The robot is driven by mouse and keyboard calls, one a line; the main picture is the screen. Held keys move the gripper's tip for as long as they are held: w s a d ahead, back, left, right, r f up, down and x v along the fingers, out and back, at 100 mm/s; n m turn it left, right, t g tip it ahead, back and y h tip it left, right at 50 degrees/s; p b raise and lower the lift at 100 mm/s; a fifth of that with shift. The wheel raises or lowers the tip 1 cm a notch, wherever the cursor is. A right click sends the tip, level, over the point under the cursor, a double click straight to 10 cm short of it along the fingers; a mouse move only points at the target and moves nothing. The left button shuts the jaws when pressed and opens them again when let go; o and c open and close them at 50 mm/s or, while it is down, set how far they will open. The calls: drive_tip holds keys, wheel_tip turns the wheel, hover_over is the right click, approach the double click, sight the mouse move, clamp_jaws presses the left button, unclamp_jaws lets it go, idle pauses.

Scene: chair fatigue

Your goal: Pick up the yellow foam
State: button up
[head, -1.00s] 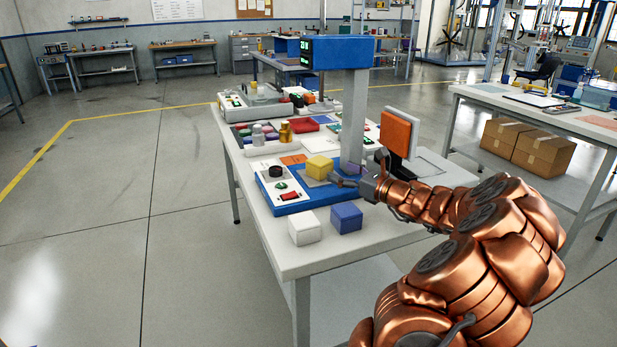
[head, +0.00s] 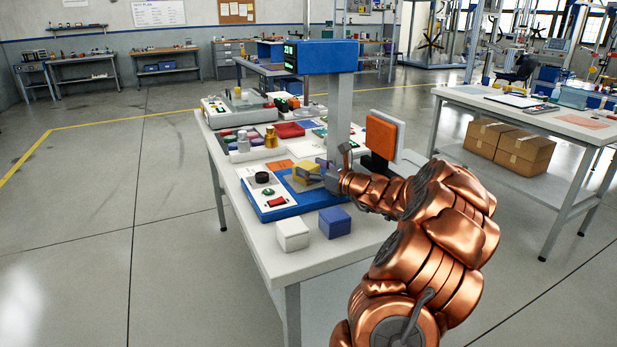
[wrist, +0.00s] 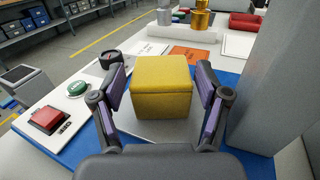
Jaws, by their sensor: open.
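The yellow foam (wrist: 161,88) is a block on a grey plate of the blue machine base. In the wrist view it sits between my gripper's (wrist: 162,92) two open fingers, with a gap visible on each side. In the head view the yellow foam (head: 306,173) is partly hidden behind my gripper (head: 318,174), which reaches in from the right at the foam's height.
A grey column (head: 339,108) with a blue head (head: 331,57) rises close to my gripper. A white block (head: 292,234) and a purple-blue block (head: 335,222) stand at the table's near edge. A red switch (wrist: 47,119) and black knob (wrist: 109,58) are left of the foam.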

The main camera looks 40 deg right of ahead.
drive_tip(key=c, duration=1)
